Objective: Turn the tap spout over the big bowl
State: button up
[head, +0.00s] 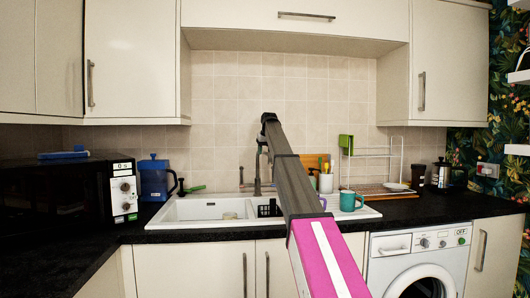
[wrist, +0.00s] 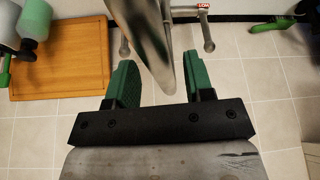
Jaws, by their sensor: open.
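The metal tap (head: 257,183) stands at the back of the white sink, partly hidden by my arm in the head view. In the wrist view its shiny spout (wrist: 152,42) comes down between the two green fingers of my gripper (wrist: 158,62). The fingers are open, with gaps visible beside the spout. Two tap handles (wrist: 208,42) show beyond the fingers. The big bowl (head: 205,210) is on the left of the sink, with a small pale object in it. The smaller bowl, with a black rack (head: 268,209), is partly behind my arm.
A teal mug (head: 348,201) and a purple mug stand right of my arm. A wooden board (wrist: 60,50) and bottles are close by in the wrist view. A dish rack (head: 372,165) stands right; a blue jug (head: 154,178) and microwave (head: 60,190) stand left. Wall cupboards hang above.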

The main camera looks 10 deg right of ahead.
grip_shut()
jog(key=shift+a, duration=0.15)
jog(key=w+a+m+g+h, duration=0.1)
jog(key=w+a+m+h, duration=0.3)
jog(key=a+m, duration=0.7)
jog(key=shift+a, duration=0.9)
jog(key=shift+w+g, duration=0.1)
jog(key=shift+g, duration=0.2)
grip_release()
